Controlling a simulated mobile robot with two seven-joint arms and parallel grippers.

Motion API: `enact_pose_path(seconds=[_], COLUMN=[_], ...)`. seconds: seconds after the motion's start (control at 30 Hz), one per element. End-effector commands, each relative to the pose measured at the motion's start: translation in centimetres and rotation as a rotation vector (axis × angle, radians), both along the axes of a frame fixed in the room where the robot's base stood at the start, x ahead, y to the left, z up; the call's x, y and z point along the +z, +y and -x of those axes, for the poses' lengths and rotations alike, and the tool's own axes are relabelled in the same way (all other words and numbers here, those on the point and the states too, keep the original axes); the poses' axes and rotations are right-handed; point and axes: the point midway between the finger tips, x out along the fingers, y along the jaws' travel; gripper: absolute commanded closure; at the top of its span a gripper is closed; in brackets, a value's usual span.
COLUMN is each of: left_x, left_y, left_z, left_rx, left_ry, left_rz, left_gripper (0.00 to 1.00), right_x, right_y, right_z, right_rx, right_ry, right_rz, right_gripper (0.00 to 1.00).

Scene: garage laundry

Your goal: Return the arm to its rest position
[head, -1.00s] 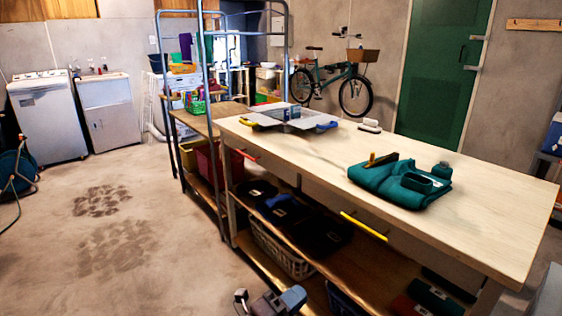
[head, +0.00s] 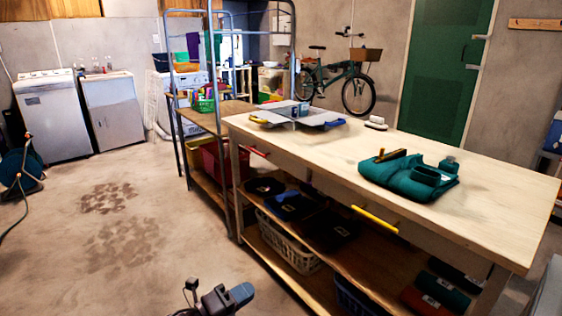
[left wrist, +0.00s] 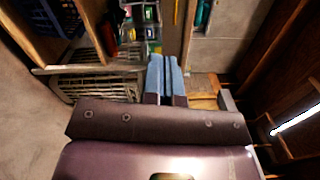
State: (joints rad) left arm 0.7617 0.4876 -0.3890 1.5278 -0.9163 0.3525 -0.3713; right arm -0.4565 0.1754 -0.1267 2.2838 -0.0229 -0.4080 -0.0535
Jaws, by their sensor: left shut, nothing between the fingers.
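My left gripper (head: 241,293) shows at the bottom of the head view, left of centre, low over the floor in front of the workbench (head: 470,207). It is clear of the bench's lower shelf. In the left wrist view its two blue fingers (left wrist: 165,76) lie side by side, shut, with nothing between them. Most of the left arm is out of frame. My right gripper is not in view.
The bench carries a folded teal cloth bundle (head: 397,181) and a grey tray-like piece (head: 291,118). A white basket (head: 289,242) sits on its lower shelf. A metal-framed rack (head: 213,85) stands behind. The concrete floor (head: 120,235) to the left is open.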

Motion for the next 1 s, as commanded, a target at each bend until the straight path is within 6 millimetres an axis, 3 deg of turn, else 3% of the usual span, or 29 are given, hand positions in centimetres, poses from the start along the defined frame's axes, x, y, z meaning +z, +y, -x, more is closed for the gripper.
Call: enact_pose_path(seconds=[0.23, 0.47, 0.67, 1.0], left_x=[-0.2, -2.7, -4.9, -8.6], left_y=[5.7, 7.6, 10.3, 16.6], left_z=[-1.3, 2.7, 7.0, 18.3], left_rx=[0.023, 0.116, 0.223, 0.501], left_ry=[-0.026, 0.114, 0.264, 0.625], left_rz=[-0.122, 0.002, 0.119, 0.365], left_gripper=[1.00, 1.00, 1.00, 1.00], right_x=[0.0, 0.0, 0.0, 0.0], right_y=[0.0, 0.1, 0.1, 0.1], right_z=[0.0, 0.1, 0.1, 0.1], right_rx=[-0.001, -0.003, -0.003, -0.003], right_ry=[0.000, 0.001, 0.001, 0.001], right_rz=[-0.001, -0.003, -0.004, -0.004], right_gripper=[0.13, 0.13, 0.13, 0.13])
